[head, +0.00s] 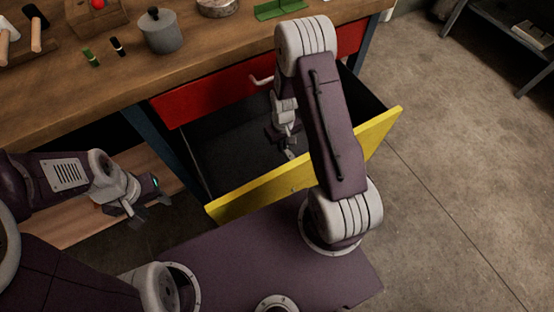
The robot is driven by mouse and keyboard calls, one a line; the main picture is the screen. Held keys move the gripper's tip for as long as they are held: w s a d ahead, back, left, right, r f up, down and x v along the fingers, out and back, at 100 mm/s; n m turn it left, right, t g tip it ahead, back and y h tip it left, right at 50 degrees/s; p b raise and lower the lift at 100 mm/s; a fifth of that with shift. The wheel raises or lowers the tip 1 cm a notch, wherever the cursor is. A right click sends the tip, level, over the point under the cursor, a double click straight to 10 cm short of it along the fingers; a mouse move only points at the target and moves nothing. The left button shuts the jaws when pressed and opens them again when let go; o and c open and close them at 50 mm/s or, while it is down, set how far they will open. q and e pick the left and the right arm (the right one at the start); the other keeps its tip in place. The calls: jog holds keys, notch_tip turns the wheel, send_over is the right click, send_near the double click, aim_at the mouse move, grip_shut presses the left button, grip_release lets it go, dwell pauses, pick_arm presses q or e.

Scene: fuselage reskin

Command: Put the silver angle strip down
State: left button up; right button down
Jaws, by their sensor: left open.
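I cannot make out the silver angle strip in the head view. My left gripper (148,210) is open and empty at the left, in front of the workbench and above a low wooden shelf. My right gripper (287,150) points down into an open drawer with a yellow front (290,186). My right arm partly covers the drawer. Its fingers are small and dark against the drawer, so I cannot tell whether they are open or hold something.
The wooden workbench top (210,60) carries a grey lidded pot (160,32), a green angled piece (280,9) and small green and black items. A closed red drawer (215,88) sits above the open one.

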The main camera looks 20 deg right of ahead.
aim_at(282, 163)
notch_tip(282, 163, down, 11)
jog(key=b, duration=0.5)
jog(key=shift+r, duration=0.2)
jog(key=shift+f, duration=0.15)
jog(key=c, duration=1.7)
grip_release()
